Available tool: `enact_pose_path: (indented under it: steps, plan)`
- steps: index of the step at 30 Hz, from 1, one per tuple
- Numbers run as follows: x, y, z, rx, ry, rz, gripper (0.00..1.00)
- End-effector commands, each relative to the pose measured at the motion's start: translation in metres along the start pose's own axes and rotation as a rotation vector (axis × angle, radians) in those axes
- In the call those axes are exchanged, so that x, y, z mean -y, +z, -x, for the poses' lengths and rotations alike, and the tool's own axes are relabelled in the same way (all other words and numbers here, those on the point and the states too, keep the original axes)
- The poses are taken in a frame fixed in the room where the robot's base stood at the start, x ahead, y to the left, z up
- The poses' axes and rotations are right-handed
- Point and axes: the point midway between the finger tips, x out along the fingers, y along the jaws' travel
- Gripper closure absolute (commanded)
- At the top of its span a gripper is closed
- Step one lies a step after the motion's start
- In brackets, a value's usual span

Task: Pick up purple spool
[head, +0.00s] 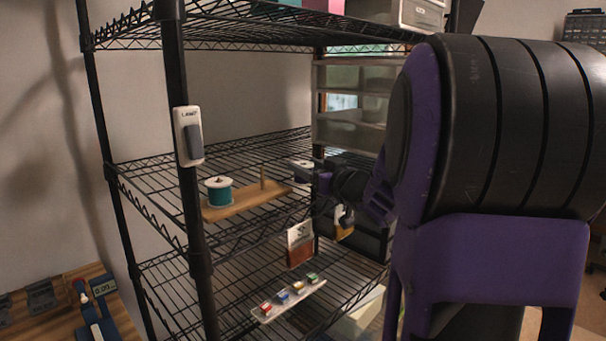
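A wooden board (243,202) lies on the middle wire shelf. A teal spool (219,195) with a white top stands at its left end, and a bare wooden peg (263,178) rises near its right end. A pale round top, perhaps that of the purple spool (301,163), shows right of the board at my gripper's fingers. Its body is mostly hidden, so its colour is not clear. My gripper (307,174) reaches in from the right over the middle shelf, its tips at this pale top. I cannot tell whether the fingers are closed on it or only beside it.
A black rack post (183,240) with a white switch box (188,137) stands in front. Clear drawers (350,130) are behind my gripper. Below are a tagged pouch (300,245) and a strip of small coloured blocks (289,298). A wooden bench (55,315) is lower left.

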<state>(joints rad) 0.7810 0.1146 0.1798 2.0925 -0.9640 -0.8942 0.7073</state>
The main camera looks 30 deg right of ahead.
Motion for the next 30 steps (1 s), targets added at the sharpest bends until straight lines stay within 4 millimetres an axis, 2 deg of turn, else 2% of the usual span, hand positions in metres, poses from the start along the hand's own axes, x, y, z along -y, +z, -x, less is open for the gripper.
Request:
enact_pose_path:
  steps: [1,7,14,17,27,30]
  plan:
    - [0.0,0.0,0.0,0.0,0.0,0.0,0.57]
    - [0.0,0.0,0.0,0.0,0.0,0.0,0.93]
    - [0.0,-0.002,0.0,-0.001,0.0,0.0,0.94]
    - [0.0,-0.011,0.0,-0.002,-0.001,0.002,0.94]
    - [0.0,-0.078,0.0,-0.003,-0.001,0.004,0.94]
    - [0.0,-0.091,0.0,-0.002,-0.001,0.002,0.94]
